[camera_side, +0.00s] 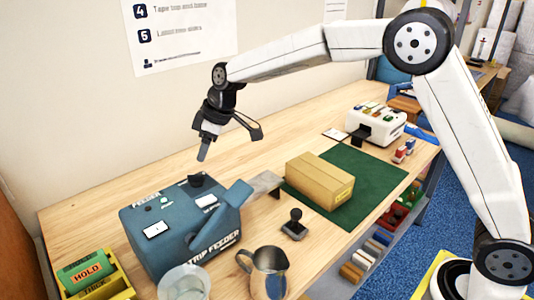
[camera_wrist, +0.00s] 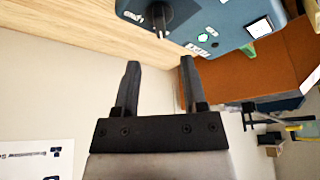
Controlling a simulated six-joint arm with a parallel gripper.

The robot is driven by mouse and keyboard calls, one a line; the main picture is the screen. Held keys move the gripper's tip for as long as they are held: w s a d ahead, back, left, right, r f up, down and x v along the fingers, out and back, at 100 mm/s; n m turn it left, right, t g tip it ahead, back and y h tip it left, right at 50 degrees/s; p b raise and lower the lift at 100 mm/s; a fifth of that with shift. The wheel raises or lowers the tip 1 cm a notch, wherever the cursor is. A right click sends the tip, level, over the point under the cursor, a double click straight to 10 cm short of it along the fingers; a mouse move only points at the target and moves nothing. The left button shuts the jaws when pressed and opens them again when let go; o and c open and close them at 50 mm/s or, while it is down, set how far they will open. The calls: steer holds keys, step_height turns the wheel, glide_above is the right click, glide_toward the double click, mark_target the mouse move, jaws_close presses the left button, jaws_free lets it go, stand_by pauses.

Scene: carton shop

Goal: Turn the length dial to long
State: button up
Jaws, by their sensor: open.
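The blue strip feeder (camera_side: 180,235) stands at the front left of the bench. A black knob (camera_side: 196,179), which looks like the length dial, is on its top near the back edge. The knob also shows in the wrist view (camera_wrist: 158,17), at the top, with small white marks beside it that are too small to read. My gripper (camera_side: 230,143) is open and empty above and behind the feeder, apart from the knob. In the wrist view the two fingers (camera_wrist: 160,64) point toward the knob, with a gap between them and it.
A carton (camera_side: 318,180) lies on a green mat (camera_side: 370,172) right of the feeder. A black-knobbed lever (camera_side: 295,222), a metal jug (camera_side: 268,268) and a clear container (camera_side: 184,283) stand in front. A yellow tray (camera_side: 118,283) is at left. The wall is close behind.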

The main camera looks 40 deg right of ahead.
mark_target(196, 175)
steer(key=shift+x, duration=3.75)
jaws_close()
